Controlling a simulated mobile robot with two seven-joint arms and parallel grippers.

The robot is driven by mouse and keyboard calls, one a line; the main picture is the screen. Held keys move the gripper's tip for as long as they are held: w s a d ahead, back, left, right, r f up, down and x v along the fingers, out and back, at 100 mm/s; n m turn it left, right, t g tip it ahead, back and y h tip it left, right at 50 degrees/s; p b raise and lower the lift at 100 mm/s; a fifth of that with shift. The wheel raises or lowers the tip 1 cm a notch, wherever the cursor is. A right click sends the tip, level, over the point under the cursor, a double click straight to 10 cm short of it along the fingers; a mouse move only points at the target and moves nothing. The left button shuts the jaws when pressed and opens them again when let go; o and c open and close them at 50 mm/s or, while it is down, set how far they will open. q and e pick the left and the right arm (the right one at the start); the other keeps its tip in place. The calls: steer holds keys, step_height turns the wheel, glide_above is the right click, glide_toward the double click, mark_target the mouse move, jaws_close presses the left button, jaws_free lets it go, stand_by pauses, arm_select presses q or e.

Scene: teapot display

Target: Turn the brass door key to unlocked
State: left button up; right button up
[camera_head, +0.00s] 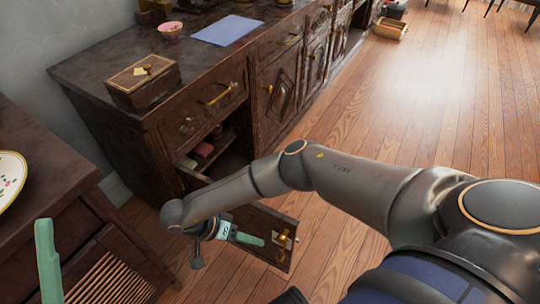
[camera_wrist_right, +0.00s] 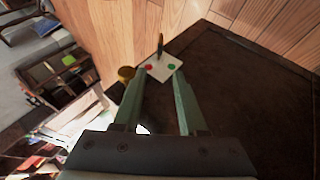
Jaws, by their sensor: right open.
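The brass door key (camera_wrist_right: 160,44) stands out from a pale lock plate (camera_wrist_right: 163,69) with a red dot on its left and a green dot on its right. In the head view the key (camera_head: 283,238) is small and its angle is hard to read. The plate is on a dark wooden cabinet door (camera_head: 264,216) that stands open. My right gripper (camera_wrist_right: 159,78) is open, with its green fingers pointing at the plate and the key beyond the tips, apart from them. In the head view my left gripper (camera_head: 48,262) shows one green finger only.
A round brass knob (camera_wrist_right: 126,73) is beside the plate, near the left fingertip. The cabinet (camera_head: 130,133) carries a wooden box (camera_head: 143,88), a pink bowl (camera_head: 171,29) and a blue sheet (camera_head: 227,30). A slatted cabinet stands at left.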

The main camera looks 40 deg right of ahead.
mark_target(277, 250)
steer(key=b+x, duration=0.2)
steer(key=x, duration=0.9)
steer(key=shift+s+d+f, duration=0.1)
steer(key=shift+s+f, duration=0.05)
steer(key=shift+s, duration=0.1)
jaws_close()
steer(key=shift+b, duration=0.3)
